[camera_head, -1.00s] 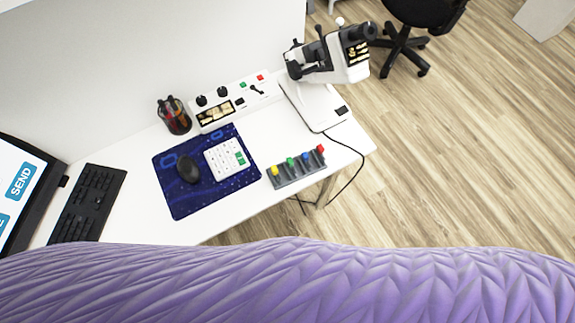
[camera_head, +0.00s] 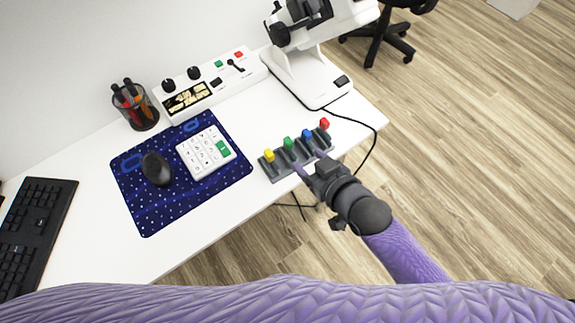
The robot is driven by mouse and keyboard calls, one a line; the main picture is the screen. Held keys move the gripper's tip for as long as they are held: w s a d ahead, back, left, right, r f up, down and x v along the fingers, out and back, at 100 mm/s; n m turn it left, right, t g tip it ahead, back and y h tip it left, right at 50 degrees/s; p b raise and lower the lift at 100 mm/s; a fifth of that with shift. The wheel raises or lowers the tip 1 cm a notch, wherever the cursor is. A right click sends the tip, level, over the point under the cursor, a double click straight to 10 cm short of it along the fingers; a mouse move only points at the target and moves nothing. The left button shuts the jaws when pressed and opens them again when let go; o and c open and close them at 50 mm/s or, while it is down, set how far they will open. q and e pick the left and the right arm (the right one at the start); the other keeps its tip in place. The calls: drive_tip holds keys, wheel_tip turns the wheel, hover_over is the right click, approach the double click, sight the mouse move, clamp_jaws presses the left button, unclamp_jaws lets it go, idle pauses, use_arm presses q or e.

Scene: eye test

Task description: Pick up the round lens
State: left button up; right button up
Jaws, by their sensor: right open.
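A dark grey slotted rack (camera_head: 272,176) stands near the front right edge of the white desk. It holds a row of pieces with coloured tops: yellow (camera_head: 269,155), green (camera_head: 288,143), blue (camera_head: 307,133) and red (camera_head: 324,123). Which of these, if any, is the round lens I cannot tell, as their lower parts sit in the rack. My right gripper (camera_head: 309,164) is open at the front right side of the rack, nearest the blue and red pieces. Its fingertips overlap the rack in the picture, and contact cannot be told. My left gripper is not in view.
A white optical instrument (camera_head: 310,80) stands behind the rack, with a black cable (camera_head: 372,148) hanging over the desk edge. A blue mat (camera_head: 150,218) with a mouse (camera_head: 156,168) and white keypad (camera_head: 206,152) lies left. A control box (camera_head: 205,92) and pen cup (camera_head: 135,106) stand behind.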

sight(285, 139)
drive_tip(key=x, duration=0.2)
drive_tip(key=b+x, duration=0.1)
drive_tip(key=r+b+x, duration=0.1)
drive_tip(key=x, duration=0.1)
drive_tip(key=shift+w+a+f, duration=0.2)
drive_tip(key=shift+w+a, duration=0.2)
drive_tip(key=shift+a, duration=0.05)
drive_tip(key=b+x, duration=0.2)
drive_tip(key=x, duration=0.2)
drive_tip(key=shift+a+r, duration=0.1)
drive_tip(key=shift+a, duration=0.05)
drive_tip(key=shift+r, duration=0.1)
drive_tip(key=c, duration=0.8)
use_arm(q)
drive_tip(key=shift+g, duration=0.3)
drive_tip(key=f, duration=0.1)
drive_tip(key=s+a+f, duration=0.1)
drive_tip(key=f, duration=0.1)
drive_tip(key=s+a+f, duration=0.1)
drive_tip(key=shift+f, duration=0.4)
use_arm(e)
clamp_jaws()
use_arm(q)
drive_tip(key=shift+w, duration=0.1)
